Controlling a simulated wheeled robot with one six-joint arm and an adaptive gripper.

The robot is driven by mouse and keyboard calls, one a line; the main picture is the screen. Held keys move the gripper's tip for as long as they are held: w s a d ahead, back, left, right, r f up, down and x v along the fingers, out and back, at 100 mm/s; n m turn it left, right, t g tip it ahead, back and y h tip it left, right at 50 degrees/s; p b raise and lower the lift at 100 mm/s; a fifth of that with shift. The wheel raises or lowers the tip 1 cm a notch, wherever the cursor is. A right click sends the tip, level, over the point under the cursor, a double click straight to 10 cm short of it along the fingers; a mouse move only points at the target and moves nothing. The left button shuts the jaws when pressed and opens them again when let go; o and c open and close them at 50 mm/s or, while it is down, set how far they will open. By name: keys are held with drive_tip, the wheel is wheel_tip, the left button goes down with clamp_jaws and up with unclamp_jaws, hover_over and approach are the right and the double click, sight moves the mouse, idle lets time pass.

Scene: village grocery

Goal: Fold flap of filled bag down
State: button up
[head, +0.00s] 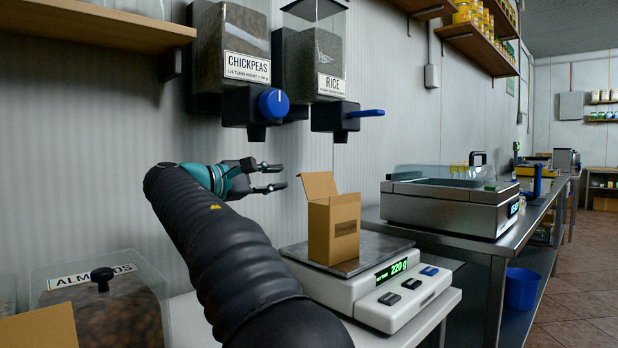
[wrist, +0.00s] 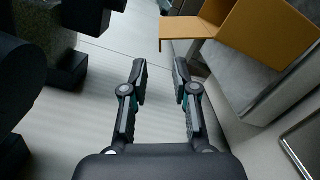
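The filled bag (head: 334,228) is a brown box-shaped paper bag with a dark label, standing upright on the scale plate. Its flap (head: 319,186) stands raised at the top and tilts to the left. The contents are hidden. My gripper (head: 276,177) is open and empty, left of the flap and apart from it, under the dispensers. In the wrist view my gripper (wrist: 158,66) shows a wide gap between its fingers. The bag (wrist: 262,30) is at the upper right there, with the flap (wrist: 186,28) near the right fingertip.
The scale (head: 376,290) reads 220 g. The chickpea dispenser (head: 236,50) and rice dispenser (head: 312,60) hang above, their outlets over my gripper and the bag. An almond bin (head: 105,305) stands lower left. A steel-topped machine (head: 450,203) stands at right.

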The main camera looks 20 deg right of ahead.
sight(311, 175)
drive_tip(key=x, duration=1)
drive_tip(key=shift+w+d, duration=0.1)
drive_tip(key=shift+d, duration=0.3)
clamp_jaws()
